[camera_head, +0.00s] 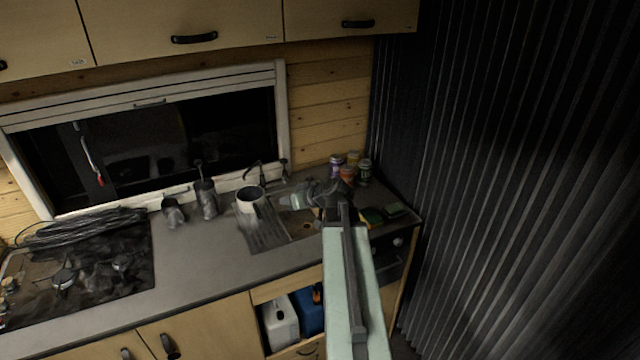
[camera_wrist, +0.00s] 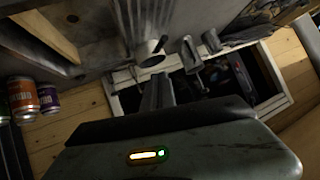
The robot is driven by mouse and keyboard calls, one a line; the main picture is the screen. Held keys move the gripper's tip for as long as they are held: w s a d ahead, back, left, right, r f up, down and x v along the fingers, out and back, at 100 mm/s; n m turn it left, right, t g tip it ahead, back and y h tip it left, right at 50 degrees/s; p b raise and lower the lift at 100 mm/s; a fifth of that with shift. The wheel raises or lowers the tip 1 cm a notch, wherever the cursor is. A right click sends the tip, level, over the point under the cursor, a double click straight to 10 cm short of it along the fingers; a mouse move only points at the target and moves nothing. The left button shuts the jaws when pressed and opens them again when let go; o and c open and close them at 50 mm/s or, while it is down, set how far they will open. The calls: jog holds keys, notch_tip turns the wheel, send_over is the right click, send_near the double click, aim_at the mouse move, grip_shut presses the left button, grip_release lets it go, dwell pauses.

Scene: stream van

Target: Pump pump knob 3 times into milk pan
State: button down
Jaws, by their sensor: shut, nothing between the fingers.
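The milk pan (camera_head: 251,206) looks like a pale round vessel standing at the sink's drainer, under a thin dark tap (camera_head: 262,174). In the wrist view the pan (camera_wrist: 145,58) shows just beyond my fingertips, with a dark tap spout (camera_wrist: 160,43) over its mouth. A small dark upright part (camera_head: 284,168) right of the tap may be the pump knob; it is too small and dark to be sure. My gripper (camera_head: 286,202) is shut and empty, right of the pan and apart from it. Its closed fingers (camera_wrist: 158,82) point toward the tap area in the wrist view.
Several jars (camera_head: 347,173) stand at the back right corner, with sponges (camera_head: 372,215) in front. Dark canisters (camera_head: 207,198) stand left of the pan. A hob with cables (camera_head: 85,227) lies far left. A window (camera_head: 150,150) is behind. Bare worktop (camera_head: 185,262) is free between.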

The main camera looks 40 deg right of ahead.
jog(key=s+a+f+n+g+y, duration=0.1)
jog(key=a+f+g, duration=0.3)
jog(key=a, duration=0.9)
jog(key=s+a+f+n+g+y, duration=0.1)
jog(key=s+a+f+g, duration=0.3)
jog(key=a, duration=0.8)
jog(key=s+a+f+g+h+b, duration=0.3)
jog(key=s+a+f+b, duration=0.2)
jog(key=a+f+b, duration=0.5)
notch_tip(320, 180, down, 3)
jog(key=shift+a+r+m, duration=0.1)
jog(key=shift+a+m, duration=0.05)
jog(key=shift+m, duration=0.15)
jog(key=shift+s, duration=0.1)
jog(key=shift+a, duration=0.1)
